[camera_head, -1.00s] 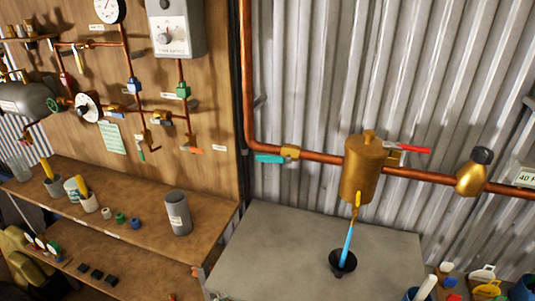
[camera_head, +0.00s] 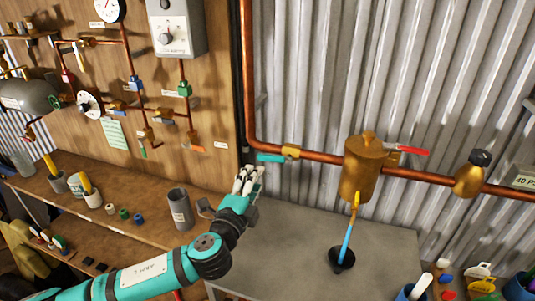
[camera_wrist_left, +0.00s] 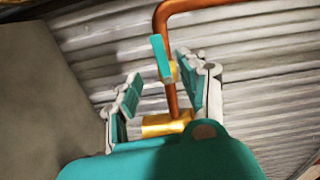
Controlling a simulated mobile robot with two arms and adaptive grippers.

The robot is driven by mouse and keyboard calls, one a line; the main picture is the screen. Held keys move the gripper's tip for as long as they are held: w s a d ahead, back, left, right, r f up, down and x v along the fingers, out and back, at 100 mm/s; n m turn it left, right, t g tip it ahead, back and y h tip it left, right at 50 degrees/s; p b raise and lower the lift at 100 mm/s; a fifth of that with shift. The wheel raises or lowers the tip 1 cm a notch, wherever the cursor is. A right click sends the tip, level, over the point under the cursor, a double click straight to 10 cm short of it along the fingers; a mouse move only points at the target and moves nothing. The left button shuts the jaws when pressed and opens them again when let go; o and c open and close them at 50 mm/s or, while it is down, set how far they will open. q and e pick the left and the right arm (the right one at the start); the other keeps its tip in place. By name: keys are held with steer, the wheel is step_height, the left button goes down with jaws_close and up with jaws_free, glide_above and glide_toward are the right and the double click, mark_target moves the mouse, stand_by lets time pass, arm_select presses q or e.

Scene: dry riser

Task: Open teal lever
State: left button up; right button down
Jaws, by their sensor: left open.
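The teal lever (camera_head: 270,158) lies along the horizontal copper pipe, left of its small brass valve body (camera_head: 291,151). My left gripper (camera_head: 248,180) is just below and left of the lever, with its fingers pointing up toward it. In the left wrist view the teal lever (camera_wrist_left: 160,58) shows ahead, beyond the open gap of my left gripper (camera_wrist_left: 162,92). It lies nearer the right finger in that picture. The jaws are open and empty, and no clear contact shows. My right gripper is out of view.
A brass vessel (camera_head: 364,170) with a red lever (camera_head: 413,151) is farther right on the pipe. A blue tube hangs below it into a black funnel (camera_head: 342,260). The grey bench top (camera_head: 285,245) is mostly bare. A grey cylinder (camera_head: 180,209) stands near my left arm.

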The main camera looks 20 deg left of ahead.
mark_target(267, 159)
arm_select(q)
steer(key=w+p, duration=0.1)
steer(key=w, duration=0.4)
steer(key=w+p, duration=0.1)
steer(key=w, duration=0.4)
steer(key=shift+w+d+p, duration=0.2)
steer(key=shift+w+p, duration=0.1)
jaws_close()
